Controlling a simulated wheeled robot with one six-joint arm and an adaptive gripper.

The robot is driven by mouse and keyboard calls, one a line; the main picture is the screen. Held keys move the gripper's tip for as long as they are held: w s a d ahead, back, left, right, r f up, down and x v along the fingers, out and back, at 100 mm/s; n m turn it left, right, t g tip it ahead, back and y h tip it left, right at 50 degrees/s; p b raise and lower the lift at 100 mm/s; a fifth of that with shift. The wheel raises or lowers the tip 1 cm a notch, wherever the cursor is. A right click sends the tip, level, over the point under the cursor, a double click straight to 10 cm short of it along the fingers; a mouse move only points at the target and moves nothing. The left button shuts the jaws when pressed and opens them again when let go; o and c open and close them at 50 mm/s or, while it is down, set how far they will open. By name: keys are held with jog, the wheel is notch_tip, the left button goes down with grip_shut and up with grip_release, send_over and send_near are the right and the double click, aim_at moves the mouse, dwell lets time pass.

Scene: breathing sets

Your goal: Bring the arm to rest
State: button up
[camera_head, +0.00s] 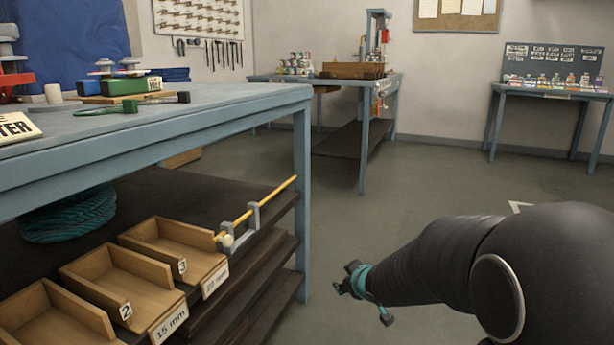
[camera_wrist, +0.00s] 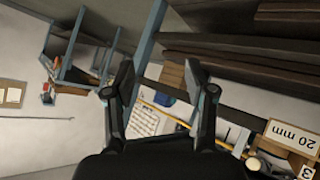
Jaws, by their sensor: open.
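My arm reaches in from the right edge of the head view, black with a teal band near its end. My gripper (camera_head: 364,294) is low over the open floor, to the right of the near workbench's leg and apart from it. In the wrist view my gripper (camera_wrist: 162,84) shows two dark fingers spread wide with nothing between them. The wrist picture is strongly tilted, with the bench and shelves seen behind the fingers.
The near blue workbench (camera_head: 200,122) and its lower shelf with wooden bins (camera_head: 130,285) stand left of my gripper. A yellow rod (camera_head: 266,205) rests on the shelf. A back table (camera_head: 320,80) and a right table (camera_head: 550,91) stand farther off. Floor (camera_head: 420,180) between is clear.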

jog(key=s+d+r+m+g+h+p, duration=0.1)
jog(key=s+d+r+m+g+h, duration=0.2)
jog(key=s, duration=0.6)
jog(key=s+d+r+m+g+h+p, duration=0.1)
jog(key=s+d+m+g+p, duration=0.1)
jog(key=s+d, duration=0.5)
jog(key=s+a+r+m+y+p, duration=0.1)
jog(key=s+a+r+p, duration=0.1)
jog(key=s+r, duration=0.3)
jog(key=s+a+r+m+p, duration=0.1)
jog(key=s+r, duration=0.5)
jog(key=s, duration=0.6)
jog(key=shift+s+a+r+m+y+p, duration=0.35)
jog(key=shift+a+p, duration=0.25)
jog(key=shift+a, duration=0.2)
